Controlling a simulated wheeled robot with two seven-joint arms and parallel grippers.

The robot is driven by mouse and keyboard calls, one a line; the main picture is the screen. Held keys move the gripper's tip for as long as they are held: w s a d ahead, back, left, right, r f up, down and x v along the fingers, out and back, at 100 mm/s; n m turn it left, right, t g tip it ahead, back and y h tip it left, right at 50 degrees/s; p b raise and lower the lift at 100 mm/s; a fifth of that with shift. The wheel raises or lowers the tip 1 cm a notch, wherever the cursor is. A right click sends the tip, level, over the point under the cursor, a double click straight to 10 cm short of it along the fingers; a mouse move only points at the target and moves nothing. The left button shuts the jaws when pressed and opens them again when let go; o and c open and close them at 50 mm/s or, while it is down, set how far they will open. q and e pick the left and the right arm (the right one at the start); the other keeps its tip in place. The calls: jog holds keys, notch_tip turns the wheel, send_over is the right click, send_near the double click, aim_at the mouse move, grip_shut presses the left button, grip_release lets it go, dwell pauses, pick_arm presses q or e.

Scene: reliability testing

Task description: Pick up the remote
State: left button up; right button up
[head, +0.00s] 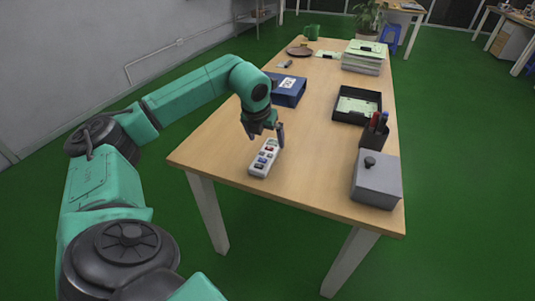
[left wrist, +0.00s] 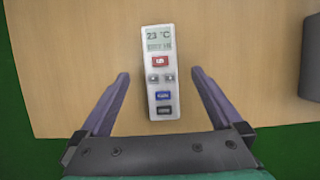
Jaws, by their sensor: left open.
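The remote (head: 263,159) is a white handset lying flat near the left front part of the wooden table (head: 313,163). In the left wrist view the remote (left wrist: 159,72) shows a screen reading 23 °C and red, grey, blue and black buttons. My left gripper (head: 265,138) is over the far end of the remote in the head view. In the left wrist view my left gripper (left wrist: 159,74) is open, with one finger on each side of the remote and a gap to both. My right gripper is not in view.
A grey lidded box (head: 377,182) stands at the front right, with a dark pen holder (head: 373,137) and black tray (head: 347,117) behind it. A blue box (head: 289,97) sits behind my gripper. The table around the remote is clear.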

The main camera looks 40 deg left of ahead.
aim_at(269, 148)
pick_arm(q)
jog(key=x, duration=0.6)
jog(key=shift+w+f, duration=0.15)
jog(key=shift+w, duration=0.1)
jog(key=c, duration=1.6)
